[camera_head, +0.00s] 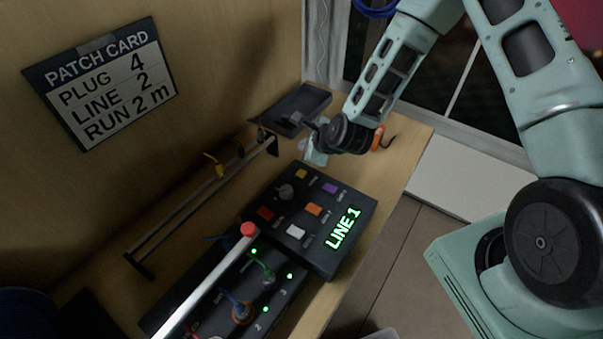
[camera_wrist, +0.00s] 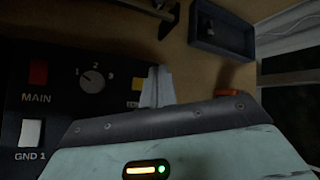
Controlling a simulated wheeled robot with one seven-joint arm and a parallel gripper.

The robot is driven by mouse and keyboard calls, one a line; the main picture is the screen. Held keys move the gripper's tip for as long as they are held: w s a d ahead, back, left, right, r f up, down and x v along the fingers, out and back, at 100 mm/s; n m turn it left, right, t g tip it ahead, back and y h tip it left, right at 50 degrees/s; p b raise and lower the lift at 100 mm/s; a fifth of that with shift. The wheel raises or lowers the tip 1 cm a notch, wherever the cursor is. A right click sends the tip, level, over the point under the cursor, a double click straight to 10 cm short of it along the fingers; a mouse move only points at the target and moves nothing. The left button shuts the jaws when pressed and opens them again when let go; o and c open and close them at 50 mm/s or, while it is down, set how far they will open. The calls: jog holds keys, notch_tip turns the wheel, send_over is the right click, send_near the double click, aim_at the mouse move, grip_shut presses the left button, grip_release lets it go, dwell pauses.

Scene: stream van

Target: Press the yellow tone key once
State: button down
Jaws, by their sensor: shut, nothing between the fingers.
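The yellow tone key (camera_head: 301,174) is a small square key at the far edge of the dark control box (camera_head: 345,245). In the wrist view the yellow key (camera_wrist: 137,84) shows just left of the fingertips, partly hidden by them. My gripper (camera_head: 314,156) is shut and empty beyond the box's far edge, near the yellow key. In the wrist view my gripper's pale fingers (camera_wrist: 157,82) are together. I cannot tell whether they touch the key.
The box has a rotary knob (camera_head: 286,192), a purple key (camera_head: 330,188), an orange key (camera_head: 313,209), a red key (camera_head: 266,213), a white key (camera_head: 296,231) and a lit "LINE 1" display (camera_head: 344,227). A dark tray (camera_head: 297,108) and cable rail (camera_head: 205,200) stand behind.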

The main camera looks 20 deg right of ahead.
aim_at(304, 175)
jog(key=shift+f+b, duration=2.65)
jog(key=shift+f, duration=1.3)
jog(key=shift+f+b, duration=0.4)
jog(key=shift+f+b, duration=0.4)
jog(key=shift+f, duration=0.05)
jog(key=shift+r, duration=0.1)
jog(key=shift+r+p, duration=0.6)
jog(key=shift+r, duration=0.2)
jog(key=shift+r+p, duration=1.85)
jog(key=shift+r, duration=0.7)
